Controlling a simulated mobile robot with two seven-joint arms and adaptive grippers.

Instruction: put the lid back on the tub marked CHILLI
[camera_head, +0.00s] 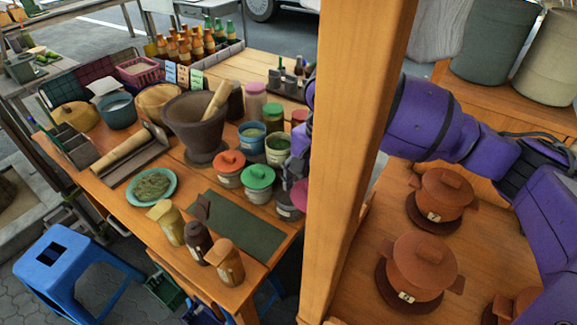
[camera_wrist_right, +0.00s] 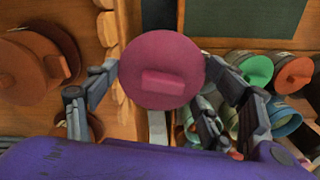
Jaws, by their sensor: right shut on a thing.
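My right gripper (camera_wrist_right: 161,72) is shut on a round magenta lid (camera_wrist_right: 160,88) with a bar handle, its fingers on either side of the rim. In the head view the magenta lid (camera_head: 299,194) shows just left of the wooden post, which hides much of the gripper. No label reading CHILLI is legible. My left gripper is not in view.
The wooden post (camera_head: 352,150) stands between the tubs and my right arm. Open tubs (camera_head: 278,146), a stone mortar (camera_head: 195,120) and jars (camera_head: 227,262) crowd the table. A dark green mat (camera_head: 235,228) is mostly clear. Clay pots (camera_head: 419,262) stand right of the post.

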